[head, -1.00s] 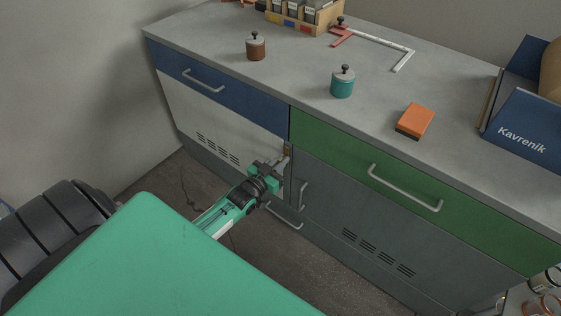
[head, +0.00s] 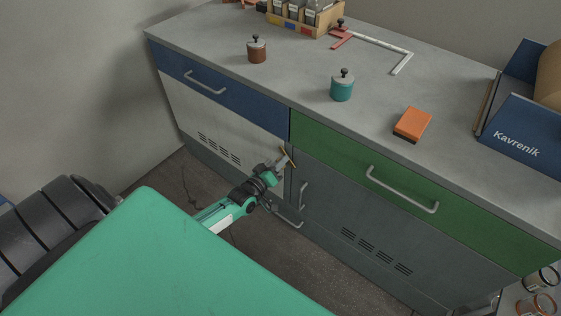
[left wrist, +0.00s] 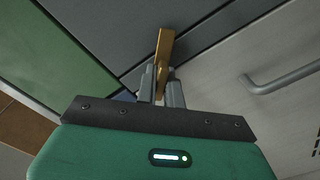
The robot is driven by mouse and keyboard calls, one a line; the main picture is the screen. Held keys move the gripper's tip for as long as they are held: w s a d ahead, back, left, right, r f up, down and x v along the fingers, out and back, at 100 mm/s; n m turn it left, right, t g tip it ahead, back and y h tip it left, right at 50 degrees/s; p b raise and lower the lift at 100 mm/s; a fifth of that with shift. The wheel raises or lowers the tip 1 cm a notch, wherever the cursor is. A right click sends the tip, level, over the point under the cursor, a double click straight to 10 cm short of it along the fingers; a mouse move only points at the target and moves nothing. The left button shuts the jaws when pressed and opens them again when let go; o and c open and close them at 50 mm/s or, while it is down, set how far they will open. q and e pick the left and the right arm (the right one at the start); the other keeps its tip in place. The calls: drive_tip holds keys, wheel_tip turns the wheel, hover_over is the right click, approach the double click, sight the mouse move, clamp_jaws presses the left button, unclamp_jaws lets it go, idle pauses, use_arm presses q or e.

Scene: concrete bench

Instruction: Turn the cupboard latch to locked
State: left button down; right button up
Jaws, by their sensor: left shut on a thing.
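The brass cupboard latch (head: 291,161) sits at the seam between the pale left door (head: 225,130) and the dark grey right door (head: 350,215), just under the drawers. It lies slanted in the head view. My left gripper (head: 283,160) reaches it from the front and is shut on it. In the left wrist view the latch (left wrist: 164,48) stands up from between the two fingers (left wrist: 161,88), which partly hide its lower end. My right gripper is in neither view.
A green drawer with a bar handle (head: 400,192) and a blue drawer (head: 215,85) lie above the doors. A vertical door handle (head: 303,195) is close right of my gripper. Lidded pots, an orange block (head: 412,123) and a blue box (head: 515,140) stand on the bench.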

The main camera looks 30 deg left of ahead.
use_arm(q)
drive_tip(key=shift+n, duration=1.8)
drive_tip(key=n+b, duration=0.1)
drive_tip(key=n, duration=0.3)
drive_tip(key=shift+a+f+b, duration=0.1)
drive_tip(key=shift+b, duration=0.2)
drive_tip(key=shift+n, duration=0.8)
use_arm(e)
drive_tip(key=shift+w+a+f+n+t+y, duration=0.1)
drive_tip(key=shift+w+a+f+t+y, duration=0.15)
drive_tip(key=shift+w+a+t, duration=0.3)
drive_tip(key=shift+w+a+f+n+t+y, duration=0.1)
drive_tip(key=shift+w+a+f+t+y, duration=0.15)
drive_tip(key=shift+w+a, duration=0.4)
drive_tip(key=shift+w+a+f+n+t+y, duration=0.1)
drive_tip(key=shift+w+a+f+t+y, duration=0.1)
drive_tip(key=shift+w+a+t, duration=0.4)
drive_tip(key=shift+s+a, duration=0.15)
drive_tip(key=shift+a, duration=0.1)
use_arm(q)
drive_tip(key=c, duration=1.5)
unclamp_jaws()
